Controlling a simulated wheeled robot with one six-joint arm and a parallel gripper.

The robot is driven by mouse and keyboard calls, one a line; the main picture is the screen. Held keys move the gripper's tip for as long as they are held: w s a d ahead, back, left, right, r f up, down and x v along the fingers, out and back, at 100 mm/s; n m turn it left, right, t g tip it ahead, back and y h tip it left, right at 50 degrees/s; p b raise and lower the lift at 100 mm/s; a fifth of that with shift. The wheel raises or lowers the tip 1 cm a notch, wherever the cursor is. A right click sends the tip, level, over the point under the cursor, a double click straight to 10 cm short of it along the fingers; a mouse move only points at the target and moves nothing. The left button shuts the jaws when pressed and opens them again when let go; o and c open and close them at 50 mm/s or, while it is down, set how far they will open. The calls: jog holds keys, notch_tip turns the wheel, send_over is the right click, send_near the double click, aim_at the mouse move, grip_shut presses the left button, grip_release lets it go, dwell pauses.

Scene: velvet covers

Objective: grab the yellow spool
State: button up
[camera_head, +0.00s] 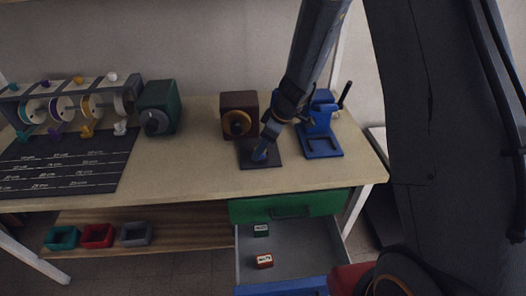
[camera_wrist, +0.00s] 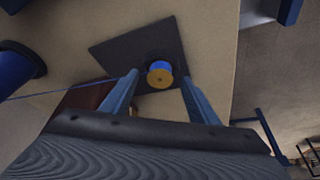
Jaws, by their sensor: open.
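A spool with yellow winding (camera_head: 92,105) sits in the rack at the far left of the bench, between the purple spool (camera_head: 62,108) and a pale one. My gripper (camera_head: 260,152) is far to its right, low over a small dark square plate (camera_head: 272,162). In the wrist view the fingers (camera_wrist: 159,78) are open, one on each side of a small blue cylinder with a yellow-orange end face (camera_wrist: 160,77) on the dark plate (camera_wrist: 115,50). I cannot tell whether they touch it. The rack is not clearly seen in the wrist view.
A brown box with a yellow wheel (camera_head: 238,105) stands behind my gripper; a blue device (camera_head: 322,142) is close to its right. A green box (camera_head: 160,103) stands beside the rack. A black marked mat (camera_head: 70,163) lies at left. Below, a green-fronted drawer (camera_head: 290,207) and an open grey drawer show.

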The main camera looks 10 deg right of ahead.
jog(key=shift+f, duration=0.2)
jog(key=shift+c, duration=0.2)
jog(key=c, duration=1.1)
jog(key=shift+w+r, duration=0.1)
jog(key=shift+r, duration=0.05)
